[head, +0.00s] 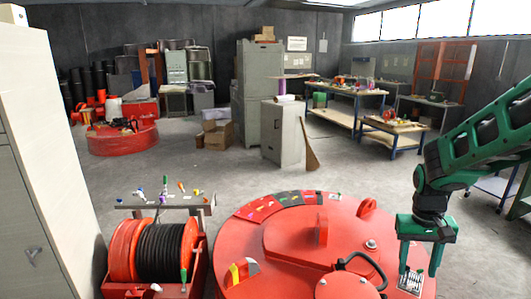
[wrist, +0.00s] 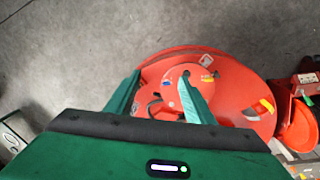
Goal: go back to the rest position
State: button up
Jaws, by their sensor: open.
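My gripper (head: 416,272) hangs from the green arm at the right of the head view, above the right edge of the big red lifting magnet (head: 285,215). In the wrist view my gripper (wrist: 160,90) shows two green fingers spread apart with nothing between them. The round red magnet (wrist: 225,75) lies below and beyond the fingers there. On its top are a raised centre plate, a black curved handle (head: 365,265) and coloured tags along the rim. Part of the magnet's right edge is hidden behind my gripper.
A red cable reel (head: 165,250) with black cable stands left of the magnet. A pale cabinet (head: 45,170) fills the left edge. Workbenches (head: 345,92) and grey cabinets (head: 262,75) stand farther back. A broom (head: 311,155) leans on the low cabinet.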

jog(key=s+r+m, duration=0.1)
jog(key=s+r, duration=0.2)
jog(key=s, duration=0.8)
jog(key=s+d+r+m+y, duration=0.1)
jog(key=s+r, duration=0.3)
jog(key=s, duration=0.8)
jog(key=shift+r+m, duration=0.25)
jog(key=shift+m, duration=0.25)
jog(key=shift+d, duration=0.1)
